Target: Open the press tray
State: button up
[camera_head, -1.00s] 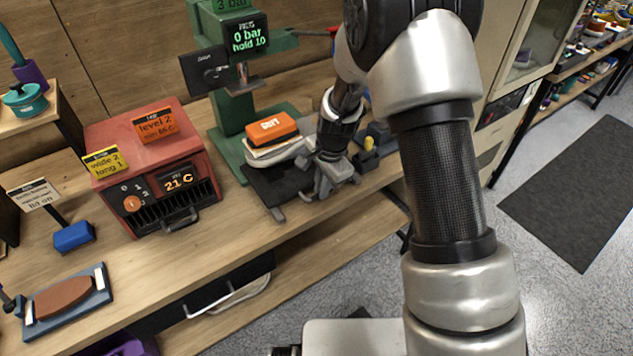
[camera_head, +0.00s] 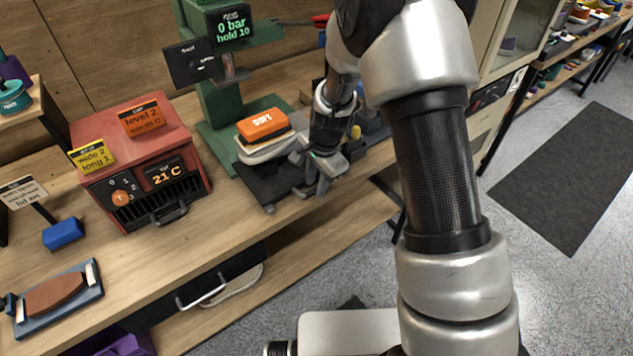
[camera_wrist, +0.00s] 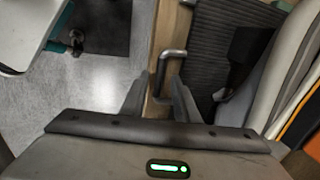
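The press tray (camera_head: 258,187) is a dark, ribbed slab at the base of the green press (camera_head: 222,118). A white shoe-like item and an orange block marked SOFT (camera_head: 263,124) are stacked on its back part. My gripper (camera_head: 322,183) is low at the tray's front right edge. In the wrist view the tray (camera_wrist: 215,45) lies at upper right, with a grey bar handle (camera_wrist: 167,56) on its edge. My gripper's fingers (camera_wrist: 158,86) are apart, with the near end of the handle around the gap between them. I cannot tell if they touch it.
A red heater box (camera_head: 140,160) reading 21 C stands left of the press. A blue block (camera_head: 63,233) and a brown pad on a blue board (camera_head: 58,295) lie further left. A cabinet (camera_head: 500,75) stands at right. The floor in front of the bench shows open space.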

notch_tip(320, 180, up, 17)
jog(key=s+d+p, duration=0.1)
jog(key=s, duration=0.1)
jog(key=shift+s+d, duration=0.3)
jog(key=shift+d, duration=0.1)
jog(key=shift+r, duration=0.1)
jog(key=s+d+r+n+t+p, duration=0.2)
jog(key=s+d+r+n, duration=0.3)
jog(key=s+r, duration=0.6)
jog(key=s+d+r+n+t+p, duration=0.1)
jog(key=s+d+r+n, duration=0.1)
jog(key=s, duration=0.3)
jog(key=s+d+r+n+t+h+p, duration=0.1)
jog(key=s+d+r+n, duration=0.2)
jog(key=s+r+n, duration=0.1)
jog(key=shift+s+d+r, duration=0.15)
jog(key=shift+s+r, duration=0.4)
jog(key=shift+s, duration=0.55)
